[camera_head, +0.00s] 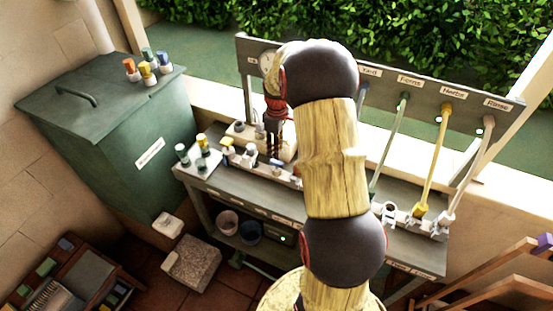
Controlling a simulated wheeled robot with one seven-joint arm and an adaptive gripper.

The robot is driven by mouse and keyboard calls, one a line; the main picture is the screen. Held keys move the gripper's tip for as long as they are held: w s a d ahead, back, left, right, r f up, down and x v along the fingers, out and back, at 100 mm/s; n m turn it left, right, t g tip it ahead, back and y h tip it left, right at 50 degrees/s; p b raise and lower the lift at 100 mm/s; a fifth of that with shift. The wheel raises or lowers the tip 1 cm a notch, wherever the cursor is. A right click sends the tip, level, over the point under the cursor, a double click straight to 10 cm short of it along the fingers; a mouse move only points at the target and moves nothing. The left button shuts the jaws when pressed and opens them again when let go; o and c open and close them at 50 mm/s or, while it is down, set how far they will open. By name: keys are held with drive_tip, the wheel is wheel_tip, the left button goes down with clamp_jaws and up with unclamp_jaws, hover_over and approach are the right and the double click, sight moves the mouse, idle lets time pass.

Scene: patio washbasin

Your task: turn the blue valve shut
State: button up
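My gripper (275,150) points down over the bench, close above the blue part. Whether it touches anything, and whether its fingers are open or shut, I cannot tell. My arm hides the middle of the bench and part of the labelled back board (400,80).
Green, yellow and pale hoses (432,160) run from the board to fittings at the bench's right. A green bin (150,140) with small colour-capped bottles (147,68) stands left. A stone block (192,264) lies on the floor. A wooden rack (490,270) is at lower right.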

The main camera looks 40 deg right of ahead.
sight(277, 162)
wheel_tip(277, 162, down, 6)
drive_tip(key=shift+f+b, duration=0.25)
drive_tip(key=shift+b, duration=0.35)
drive_tip(key=shift+c, duration=0.9)
clamp_jaws()
